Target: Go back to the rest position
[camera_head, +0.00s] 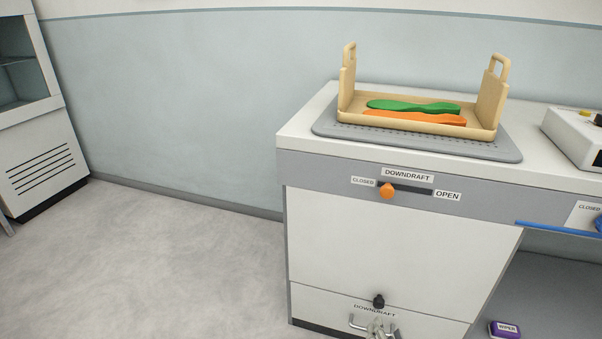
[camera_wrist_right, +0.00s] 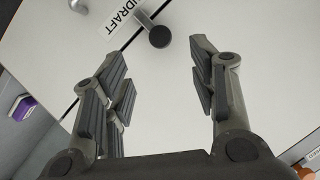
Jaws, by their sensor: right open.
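My right gripper (camera_wrist_right: 160,80) shows in the right wrist view with its fingers spread and nothing between them. It faces the white front of the downdraft bench (camera_head: 400,245), near a black knob (camera_wrist_right: 159,37) and a label reading DOWNDRAFT (camera_wrist_right: 126,16). The same black knob (camera_head: 378,300) shows low in the head view. My left gripper is in neither view.
A beige tray (camera_head: 352,112) with a green insole (camera_head: 412,106) and an orange insole (camera_head: 415,118) stands on a grey perforated mat (camera_head: 500,150). An orange slider knob (camera_head: 388,190) sits towards CLOSED. A purple wiper (camera_head: 505,329) lies lower right. The floor (camera_head: 150,260) at left is clear.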

